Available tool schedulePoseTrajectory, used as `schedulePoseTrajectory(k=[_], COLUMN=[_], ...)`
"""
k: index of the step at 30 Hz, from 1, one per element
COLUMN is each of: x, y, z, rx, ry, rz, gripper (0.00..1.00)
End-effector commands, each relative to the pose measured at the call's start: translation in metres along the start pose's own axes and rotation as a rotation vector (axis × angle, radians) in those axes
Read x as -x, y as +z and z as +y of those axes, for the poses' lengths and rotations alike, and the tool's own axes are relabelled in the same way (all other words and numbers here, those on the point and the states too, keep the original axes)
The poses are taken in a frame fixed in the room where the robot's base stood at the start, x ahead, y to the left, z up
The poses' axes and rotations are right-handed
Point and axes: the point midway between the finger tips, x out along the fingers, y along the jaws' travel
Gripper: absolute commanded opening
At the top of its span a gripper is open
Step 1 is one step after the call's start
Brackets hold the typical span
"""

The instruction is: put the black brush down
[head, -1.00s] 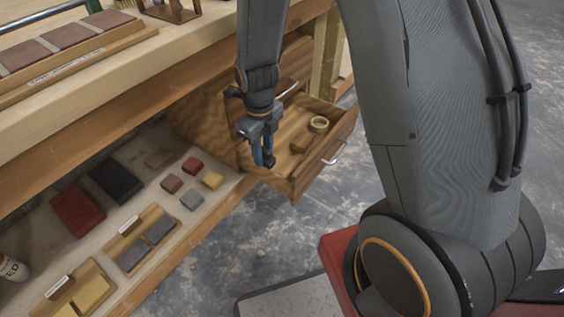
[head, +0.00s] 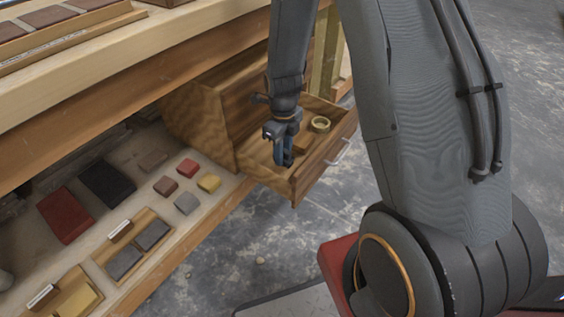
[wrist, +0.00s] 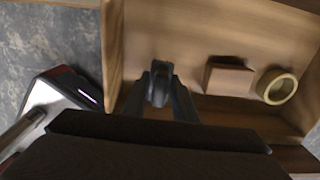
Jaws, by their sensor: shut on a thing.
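My gripper (head: 284,160) hangs over the open wooden drawer (head: 325,165), pointing down near its left side. It is shut on a small dark thing, which I take to be the black brush (wrist: 160,82). In the wrist view the fingers stand on both sides of it, and much of it is hidden by them. The wrist view shows the bare drawer floor (wrist: 185,45) around the fingertips. I cannot tell whether the brush touches the floor.
The drawer also holds a wooden block (wrist: 229,78) and a roll of tape (head: 320,124) to the right of my gripper. At left, a low shelf carries red (head: 65,214) and black (head: 107,184) slabs and several small coloured tiles. A bench top overhangs it.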

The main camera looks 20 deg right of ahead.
Motion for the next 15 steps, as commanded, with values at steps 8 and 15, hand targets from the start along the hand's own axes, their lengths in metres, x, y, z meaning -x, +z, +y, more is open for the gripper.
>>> schedulePoseTrajectory(k=[8, 15], x=[-0.033, -0.034], y=[0.0, 0.0], z=[0.0, 0.0], rx=[0.0, 0.0], ry=[0.001, 0.0], rz=[0.001, -0.001], gripper=[0.0, 0.0])
